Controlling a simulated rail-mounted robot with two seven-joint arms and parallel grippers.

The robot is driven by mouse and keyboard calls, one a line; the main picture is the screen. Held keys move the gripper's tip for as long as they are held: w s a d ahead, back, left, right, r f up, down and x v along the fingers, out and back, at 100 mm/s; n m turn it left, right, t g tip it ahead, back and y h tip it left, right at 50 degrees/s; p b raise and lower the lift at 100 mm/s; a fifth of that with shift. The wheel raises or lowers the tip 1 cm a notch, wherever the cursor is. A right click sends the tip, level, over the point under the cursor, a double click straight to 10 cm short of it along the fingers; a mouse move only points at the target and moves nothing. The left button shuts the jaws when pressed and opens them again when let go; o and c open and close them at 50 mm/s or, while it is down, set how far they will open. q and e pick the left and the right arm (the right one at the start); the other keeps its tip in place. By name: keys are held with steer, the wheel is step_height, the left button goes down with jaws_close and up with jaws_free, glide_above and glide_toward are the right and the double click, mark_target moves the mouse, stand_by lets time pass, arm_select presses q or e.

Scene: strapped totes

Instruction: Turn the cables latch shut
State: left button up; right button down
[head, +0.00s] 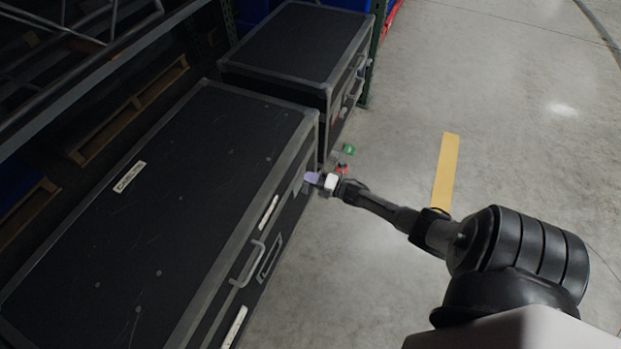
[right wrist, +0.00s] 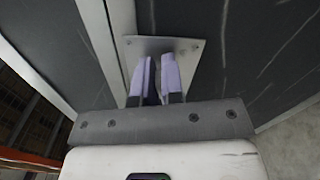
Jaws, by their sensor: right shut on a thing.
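A long black case (head: 190,205) with grey metal edges and a white label, which seems to read "CABLES", fills the left of the head view. Its lid looks closed. My right gripper (head: 313,179) is at the case's front side near its far end. In the right wrist view its two pale purple fingers (right wrist: 156,76) are shut at a bare metal latch plate (right wrist: 186,46) with corner screws. The part between the fingers is mostly hidden, so I cannot tell how the latch is turned. My left gripper is not in view.
A second black case (head: 300,42) stands just beyond the first. A metal handle (head: 248,264) sticks out from the first case's front. Grey floor on the right is open, with a yellow strip (head: 446,172). Shelving with pallets (head: 130,110) stands behind the cases.

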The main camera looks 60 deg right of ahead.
steer(key=shift+f+m, duration=0.3)
steer(key=shift+m, duration=1.2)
steer(key=c, duration=1.2)
jaws_free()
steer(key=shift+c, duration=0.2)
steer(key=shift+s, duration=0.2)
steer(key=s+d+p, duration=0.1)
steer(key=s+p, duration=0.3)
steer(key=s, duration=0.9)
steer(key=shift+s+d, duration=0.15)
steer(key=shift+s, duration=0.05)
